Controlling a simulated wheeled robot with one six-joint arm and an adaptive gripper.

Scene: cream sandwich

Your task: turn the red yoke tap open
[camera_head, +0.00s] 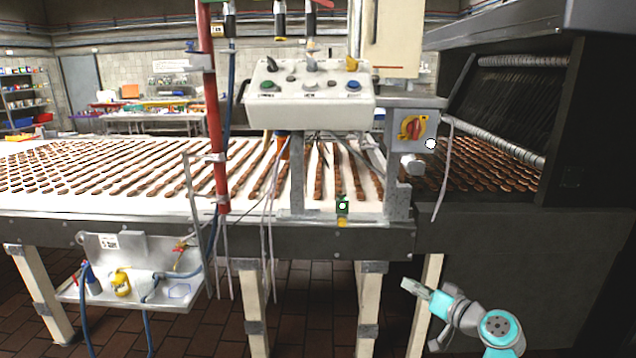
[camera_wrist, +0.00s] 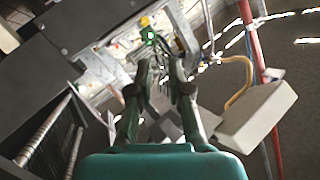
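I cannot make out a red yoke tap for certain. A small red-topped fitting (camera_head: 180,246) with yellow sits on the metal side tray at lower left. A red rotary knob (camera_head: 413,127) on a yellow plate is on the grey box right of the control panel. My gripper (camera_head: 413,287) is at lower right, in front of the conveyor and below its edge, well away from both. In the wrist view my gripper's two fingers (camera_wrist: 160,66) stand apart with nothing held between them. Neither red part is clear in that view.
The conveyor (camera_head: 130,208) carries rows of brown biscuits. A white control panel (camera_head: 310,97) stands above it, also in the wrist view (camera_wrist: 255,120). A red post (camera_head: 213,125) and hanging hoses are left of it. A dark machine (camera_head: 590,130) fills the right. A green-and-yellow fitting (camera_head: 342,210) hangs at the conveyor edge.

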